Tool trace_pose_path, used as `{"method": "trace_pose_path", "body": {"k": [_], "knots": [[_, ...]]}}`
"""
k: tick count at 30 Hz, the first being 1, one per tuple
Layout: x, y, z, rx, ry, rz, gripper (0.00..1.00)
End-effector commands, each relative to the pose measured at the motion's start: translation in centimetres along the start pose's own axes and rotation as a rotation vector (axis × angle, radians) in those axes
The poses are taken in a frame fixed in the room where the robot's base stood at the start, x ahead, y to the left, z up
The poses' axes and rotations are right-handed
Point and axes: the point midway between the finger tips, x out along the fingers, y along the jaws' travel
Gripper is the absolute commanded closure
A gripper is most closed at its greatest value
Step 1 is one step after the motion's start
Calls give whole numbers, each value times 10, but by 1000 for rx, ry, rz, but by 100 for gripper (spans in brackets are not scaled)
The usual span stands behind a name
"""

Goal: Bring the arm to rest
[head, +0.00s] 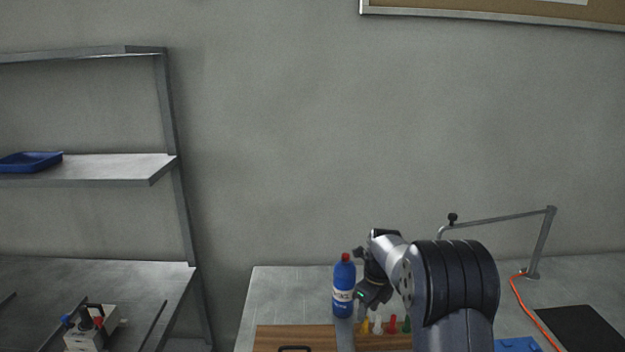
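My arm reaches up from the lower right of the head view, in front of the workbench (262,298). My gripper (372,300) hangs at the arm's end, just right of a blue bottle (343,309) with a red cap and a white label. The bottle stands upright on the bench. I cannot tell whether the gripper touches it. The fingertips are small and partly hidden, so their opening does not show.
Small coloured pieces (392,324) stand below the gripper by a wooden board (320,338). A jointed lamp arm (500,216), an orange cable (520,300) and a black mat (577,327) lie right. A shelf (110,167) with a blue tray (30,160) stands left.

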Motion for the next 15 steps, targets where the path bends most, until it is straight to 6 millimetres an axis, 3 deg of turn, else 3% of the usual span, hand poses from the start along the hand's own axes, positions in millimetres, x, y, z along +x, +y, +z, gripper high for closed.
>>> {"method": "trace_pose_path", "body": {"k": [8,15], "knots": [[41,1,0,0,1,2,61],[29,0,2,0,-1,-1,61]]}}
